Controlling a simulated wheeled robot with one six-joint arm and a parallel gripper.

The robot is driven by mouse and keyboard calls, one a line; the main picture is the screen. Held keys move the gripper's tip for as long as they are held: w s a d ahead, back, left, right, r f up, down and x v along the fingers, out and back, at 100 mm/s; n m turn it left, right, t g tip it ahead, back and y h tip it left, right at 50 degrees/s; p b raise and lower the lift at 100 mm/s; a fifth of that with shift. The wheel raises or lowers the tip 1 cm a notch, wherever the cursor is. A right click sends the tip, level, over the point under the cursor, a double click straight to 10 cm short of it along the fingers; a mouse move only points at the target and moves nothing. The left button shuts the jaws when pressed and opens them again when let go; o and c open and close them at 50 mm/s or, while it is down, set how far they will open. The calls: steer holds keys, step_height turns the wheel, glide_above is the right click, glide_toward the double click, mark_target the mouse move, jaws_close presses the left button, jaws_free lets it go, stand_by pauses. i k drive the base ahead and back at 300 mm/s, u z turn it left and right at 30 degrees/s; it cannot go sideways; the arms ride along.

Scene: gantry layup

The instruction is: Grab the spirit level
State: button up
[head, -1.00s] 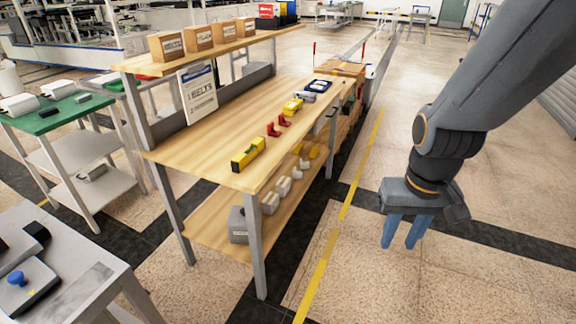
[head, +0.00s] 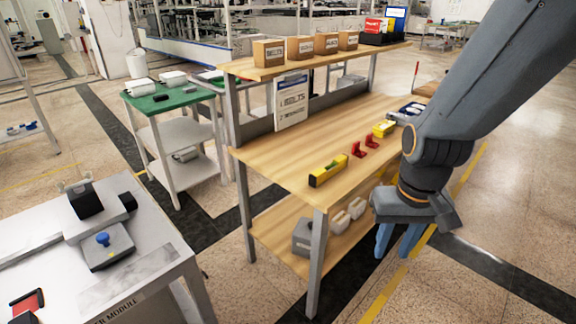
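The spirit level is a yellow bar with dark ends (head: 328,171). It lies on the wooden top of the workbench (head: 265,153), near its front edge at the left end. My gripper (head: 398,242) hangs at the right of the head view, with blue fingers pointing down. It is in front of the bench, to the right of the level and apart from it. A gap shows between its fingers, and nothing is seen in them. My arm hides part of the bench's right side.
Red brackets (head: 366,147) and another yellow tool (head: 384,129) lie farther along the benchtop. Cardboard boxes (head: 300,48) stand on the upper shelf. A grey table (head: 150,262) stands at the lower left and a green-topped cart (head: 165,101) behind it. Open floor lies in front of the bench.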

mark_target(320, 175)
steer(key=u, duration=0.3)
steer(key=i, duration=1.2)
steer(key=z, duration=0.2)
